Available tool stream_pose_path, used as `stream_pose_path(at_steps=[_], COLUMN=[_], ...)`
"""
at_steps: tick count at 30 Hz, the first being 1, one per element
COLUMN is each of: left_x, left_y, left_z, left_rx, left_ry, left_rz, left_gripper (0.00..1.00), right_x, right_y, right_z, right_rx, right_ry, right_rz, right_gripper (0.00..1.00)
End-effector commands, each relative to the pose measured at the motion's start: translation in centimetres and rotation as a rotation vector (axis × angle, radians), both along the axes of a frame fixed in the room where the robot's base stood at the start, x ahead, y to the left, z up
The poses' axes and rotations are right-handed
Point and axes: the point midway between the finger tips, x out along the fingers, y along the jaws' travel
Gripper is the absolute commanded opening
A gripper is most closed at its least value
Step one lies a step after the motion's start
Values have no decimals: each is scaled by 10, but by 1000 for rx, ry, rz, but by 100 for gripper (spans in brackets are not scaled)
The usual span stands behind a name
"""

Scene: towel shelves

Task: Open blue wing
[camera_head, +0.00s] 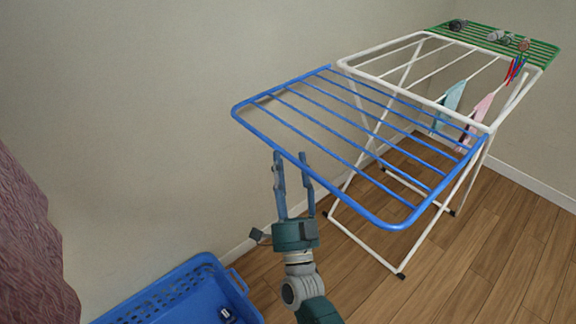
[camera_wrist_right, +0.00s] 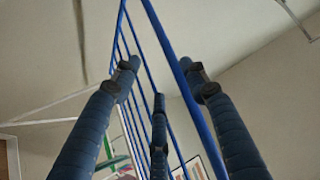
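The blue wing (camera_head: 340,128) of the drying rack is swung out from the white frame (camera_head: 420,70) and stands roughly level with it. My right gripper (camera_head: 290,160) points up just below the wing's outer bar, with its fingers apart and empty. In the right wrist view, the blue wing (camera_wrist_right: 172,48) rises above the fingers (camera_wrist_right: 160,75), and its nearest bar passes close to the right finger. I cannot tell whether they touch. My left gripper is not in view.
A blue basket (camera_head: 165,300) stands on the floor at the lower left. The green wing (camera_head: 495,42) at the far end holds small items. Cloths (camera_head: 450,103) hang on the white frame. A wall runs close behind the rack. Wooden floor (camera_head: 480,250) lies clear at right.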

Motion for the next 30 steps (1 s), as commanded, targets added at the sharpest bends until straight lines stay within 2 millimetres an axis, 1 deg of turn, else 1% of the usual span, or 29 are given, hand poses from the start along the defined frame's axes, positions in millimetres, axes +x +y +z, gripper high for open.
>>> stream_pose_path(at_steps=[1,10,14,17,24,27,30], left_x=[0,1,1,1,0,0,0], left_y=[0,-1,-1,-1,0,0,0], left_z=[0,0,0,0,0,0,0], left_rx=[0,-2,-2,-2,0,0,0], left_ry=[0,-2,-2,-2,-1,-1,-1], left_rz=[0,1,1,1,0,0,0], left_gripper=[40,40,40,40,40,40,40], right_x=[1,0,-7,-22,-66,-80,-91], right_y=[-2,-2,-3,-4,-8,-9,-10], right_z=[-7,-4,-10,-19,-48,-57,-64], right_rx=[-2,-1,-2,-2,-3,-3,-3], right_ry=[14,8,10,11,14,14,14], right_rz=[-2,-3,-2,-2,-3,-3,-3], right_gripper=[37,37,37,37,37,37,37])
